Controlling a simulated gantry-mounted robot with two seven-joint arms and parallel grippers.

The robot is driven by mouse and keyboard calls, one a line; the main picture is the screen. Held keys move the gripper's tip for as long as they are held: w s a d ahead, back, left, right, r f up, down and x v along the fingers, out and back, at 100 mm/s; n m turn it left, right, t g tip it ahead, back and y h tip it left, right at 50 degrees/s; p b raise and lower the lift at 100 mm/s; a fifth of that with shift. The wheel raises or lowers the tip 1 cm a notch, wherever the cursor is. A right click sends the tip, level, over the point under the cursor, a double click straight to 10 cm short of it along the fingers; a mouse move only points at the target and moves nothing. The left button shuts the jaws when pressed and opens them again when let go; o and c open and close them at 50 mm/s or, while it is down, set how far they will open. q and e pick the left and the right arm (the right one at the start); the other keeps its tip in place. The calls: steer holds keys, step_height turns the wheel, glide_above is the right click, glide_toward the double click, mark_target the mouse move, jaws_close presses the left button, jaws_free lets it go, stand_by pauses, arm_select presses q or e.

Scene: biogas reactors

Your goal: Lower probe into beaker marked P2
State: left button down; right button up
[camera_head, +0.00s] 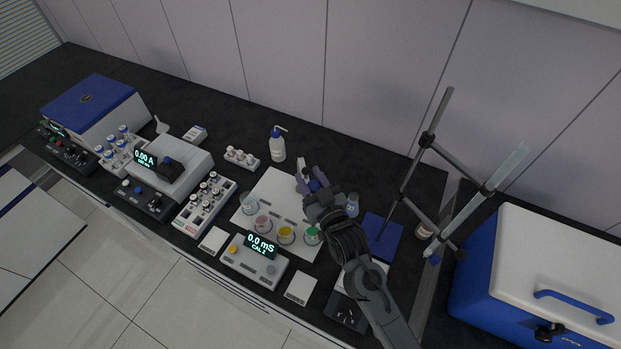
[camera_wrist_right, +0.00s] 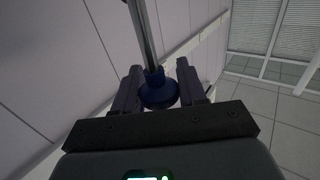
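My right gripper (camera_head: 316,184) is over the back right part of the white mat (camera_head: 272,187), behind the beakers. In the right wrist view its fingers (camera_wrist_right: 158,88) stand on both sides of the dark blue collar of a probe (camera_wrist_right: 158,95), apparently shut on it. A grey metal rod rises from the collar to the top edge. Four-coloured beakers line the mat: a clear one (camera_head: 249,204), a pink one (camera_head: 263,223), a yellow one (camera_head: 286,235) and a green one (camera_head: 312,235). Their marks are too small to read, so I cannot tell which is P2. My left gripper is not in view.
A meter reading 0.0 mS (camera_head: 254,268) stands in front of the beakers. A wash bottle (camera_head: 277,148) stands behind the mat. A small bottle (camera_head: 352,204) is right of my gripper. A blue-based stand (camera_head: 378,248) and a blue-white box (camera_head: 540,262) are farther right.

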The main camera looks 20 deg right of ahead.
jaws_close()
step_height(320, 180, down, 8)
steer(key=b, duration=0.3)
steer(key=shift+r, duration=0.2)
steer(key=shift+f, duration=0.45)
steer(key=o, duration=0.7)
jaws_free()
steer(key=shift+f, duration=0.1)
steer(key=shift+o, duration=0.7)
steer(key=shift+s+r, duration=0.1)
steer(key=shift+r, duration=0.1)
steer(key=s+b, duration=0.1)
steer(key=s, duration=0.9)
steer(key=shift+s+d, duration=0.3)
steer(key=shift+d, duration=0.1)
